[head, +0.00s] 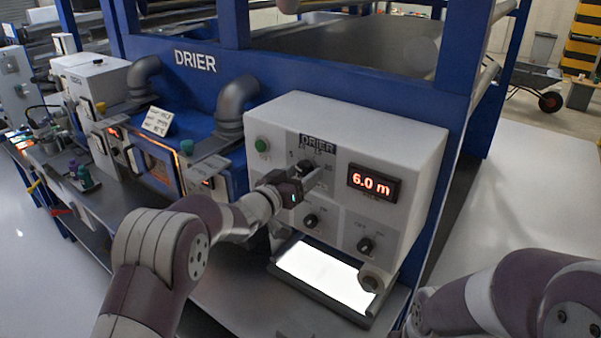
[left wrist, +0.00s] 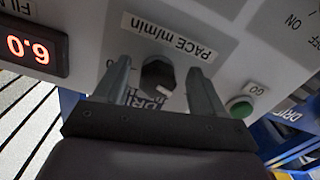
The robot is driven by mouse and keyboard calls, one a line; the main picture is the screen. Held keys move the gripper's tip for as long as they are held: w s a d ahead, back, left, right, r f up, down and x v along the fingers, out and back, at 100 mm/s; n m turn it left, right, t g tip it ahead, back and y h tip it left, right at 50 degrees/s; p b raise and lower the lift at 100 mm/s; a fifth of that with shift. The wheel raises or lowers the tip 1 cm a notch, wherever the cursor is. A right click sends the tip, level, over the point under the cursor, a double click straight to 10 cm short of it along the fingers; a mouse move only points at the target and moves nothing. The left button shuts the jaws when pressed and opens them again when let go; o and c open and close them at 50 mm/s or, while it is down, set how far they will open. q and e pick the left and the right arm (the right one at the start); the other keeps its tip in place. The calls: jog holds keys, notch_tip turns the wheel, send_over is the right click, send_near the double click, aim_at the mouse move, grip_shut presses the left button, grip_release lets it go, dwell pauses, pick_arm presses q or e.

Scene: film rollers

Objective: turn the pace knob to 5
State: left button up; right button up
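The pace knob (left wrist: 158,74) is a dark round knob with a pale pointer mark, below the label "PACE m/min" in the upside-down left wrist view. In the head view the knob (head: 304,165) is partly hidden by my left gripper (head: 299,178). My left gripper (left wrist: 163,88) is open, with one finger on each side of the knob and a visible gap to each. The red display (head: 374,184) on the white DRIER box reads 6.0 m.
Two more dark knobs (head: 311,220) and (head: 365,245) sit lower on the panel. A green GO button (left wrist: 240,106) is close beside one left finger. A lit white panel (head: 325,274) lies below the box. Grey pipes (head: 236,103) stand to the left.

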pick_arm(q)
jog(key=shift+r, duration=0.2)
jog(key=shift+s+a+b, duration=0.25)
jog(key=shift+b, duration=0.05)
jog(key=b+v, duration=0.4)
jog(key=v, duration=0.8)
jog(key=shift+b, duration=0.3)
jog(key=shift+f, duration=0.1)
